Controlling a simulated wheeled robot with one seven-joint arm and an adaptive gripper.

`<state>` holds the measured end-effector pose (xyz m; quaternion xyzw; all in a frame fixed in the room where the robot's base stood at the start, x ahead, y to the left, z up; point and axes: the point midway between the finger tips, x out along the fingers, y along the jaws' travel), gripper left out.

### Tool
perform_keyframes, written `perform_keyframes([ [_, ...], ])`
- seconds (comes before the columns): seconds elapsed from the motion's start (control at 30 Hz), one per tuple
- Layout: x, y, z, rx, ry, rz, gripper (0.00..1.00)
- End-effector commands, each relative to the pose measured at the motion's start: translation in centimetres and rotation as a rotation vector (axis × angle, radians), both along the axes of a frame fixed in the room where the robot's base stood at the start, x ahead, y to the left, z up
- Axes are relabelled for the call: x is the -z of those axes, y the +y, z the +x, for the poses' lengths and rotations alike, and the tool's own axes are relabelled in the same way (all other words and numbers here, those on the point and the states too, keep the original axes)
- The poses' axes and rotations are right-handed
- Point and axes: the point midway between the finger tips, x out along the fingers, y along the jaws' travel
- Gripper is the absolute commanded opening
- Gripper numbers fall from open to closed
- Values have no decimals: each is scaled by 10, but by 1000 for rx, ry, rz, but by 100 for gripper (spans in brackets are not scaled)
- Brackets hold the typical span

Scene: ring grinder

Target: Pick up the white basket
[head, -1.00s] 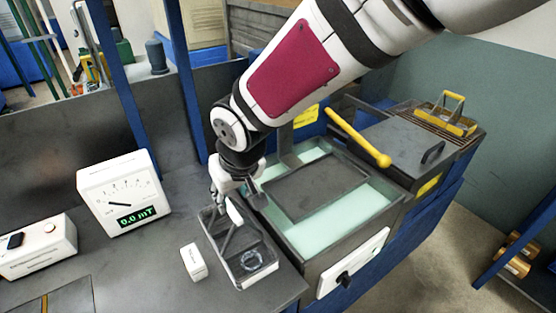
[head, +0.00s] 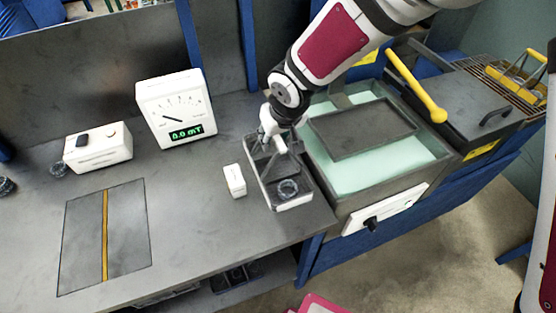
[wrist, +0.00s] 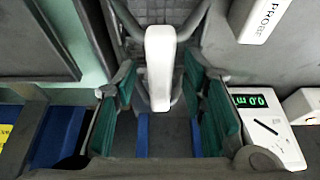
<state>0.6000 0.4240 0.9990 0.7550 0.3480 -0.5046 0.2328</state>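The white basket (head: 294,205) stands on the grey bench, left of the green-filled tank. It has a pale rim, a dark inside and an upright handle (head: 276,146). A small clear ring (head: 288,188) lies in its front part. My gripper (head: 273,135) is low over the basket, at the handle. In the wrist view the white handle grip (wrist: 160,62) lies between the green pads of my gripper (wrist: 165,110). The fingers are apart, with a gap on each side of the grip. The gripper covers the back part of the basket in the head view.
A small white probe box (head: 235,180) stands close left of the basket. A meter (head: 176,107) reading 0.0 mT and a white box with a button (head: 98,147) stand further left. The tank (head: 375,140) adjoins on the right.

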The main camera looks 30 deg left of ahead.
Motion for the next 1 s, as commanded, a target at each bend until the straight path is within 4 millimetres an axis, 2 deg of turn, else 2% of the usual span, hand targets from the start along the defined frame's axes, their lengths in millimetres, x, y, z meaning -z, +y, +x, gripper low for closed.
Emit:
perform_keyframes([
  [0.07, 0, 0, 0, 0, 0, 0, 38],
  [0.23, 0, 0, 0, 0, 0, 0, 0],
  [0.73, -6, 1, 1, 0, -3, 4, 0],
  [0.87, -22, 1, 2, 2, -4, 6, 0],
  [1.0, -50, 1, 2, 2, -5, 7, 0],
])
